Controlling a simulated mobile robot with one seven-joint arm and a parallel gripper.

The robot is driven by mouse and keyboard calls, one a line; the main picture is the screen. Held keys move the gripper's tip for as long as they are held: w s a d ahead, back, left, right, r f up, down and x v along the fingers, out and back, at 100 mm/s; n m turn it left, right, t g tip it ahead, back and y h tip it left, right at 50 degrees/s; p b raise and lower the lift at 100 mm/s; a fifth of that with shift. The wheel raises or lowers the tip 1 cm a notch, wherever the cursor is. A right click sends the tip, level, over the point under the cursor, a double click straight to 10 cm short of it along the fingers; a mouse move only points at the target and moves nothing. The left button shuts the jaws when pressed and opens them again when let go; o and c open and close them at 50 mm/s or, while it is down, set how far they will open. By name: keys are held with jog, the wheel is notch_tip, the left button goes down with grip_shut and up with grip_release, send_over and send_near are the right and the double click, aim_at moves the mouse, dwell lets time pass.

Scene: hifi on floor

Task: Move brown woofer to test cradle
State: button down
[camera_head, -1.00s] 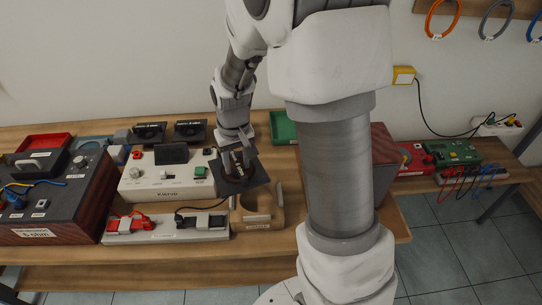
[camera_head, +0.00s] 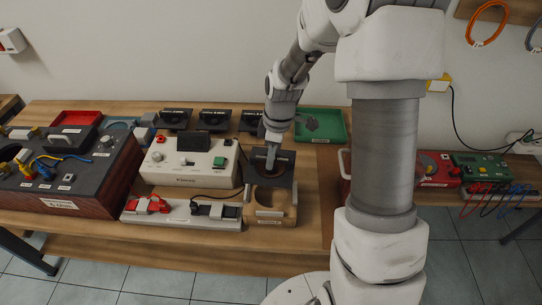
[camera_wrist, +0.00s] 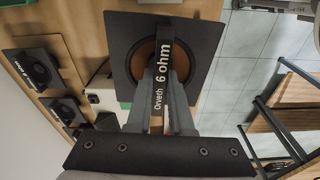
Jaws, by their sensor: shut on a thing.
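The brown woofer (camera_head: 284,168) is a dark square plate with a brown cone and a bar handle. In the wrist view the woofer (camera_wrist: 126,60) reads "Orveth 6 ohm" on its handle. My gripper (camera_head: 271,160) is shut on that handle; the fingers (camera_wrist: 165,72) also show in the wrist view. The test cradle (camera_head: 262,219), a light wooden block with a rounded cut-out, is at the table's front edge. The woofer overlaps the cradle's back part in the head view. I cannot tell whether they touch.
A white tester box (camera_head: 188,178) stands left of the cradle, with a grey connector strip (camera_head: 180,213) in front of it. Several black woofers (camera_head: 215,119) stand behind. A green tray (camera_head: 328,124) is at the back right, and a dark amplifier box (camera_head: 85,195) is far left.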

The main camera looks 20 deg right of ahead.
jog(key=shift+w+n, duration=0.1)
jog(key=shift+n, duration=0.3)
jog(key=shift+f, duration=0.3)
jog(key=shift+f+b, duration=1.05)
jog(key=shift+f, duration=0.15)
jog(key=shift+f, duration=0.25)
notch_tip(320, 180, down, 9)
jog(key=b, duration=0.7)
dwell(1.7)
jog(key=c, duration=0.7)
grip_release()
jog(key=r, duration=0.5)
jog(key=d+r+p, duration=0.1)
jog(key=r, duration=0.5)
jog(key=s+d+r+p, duration=0.1)
jog(key=r, duration=0.5)
jog(key=shift+r, duration=0.2)
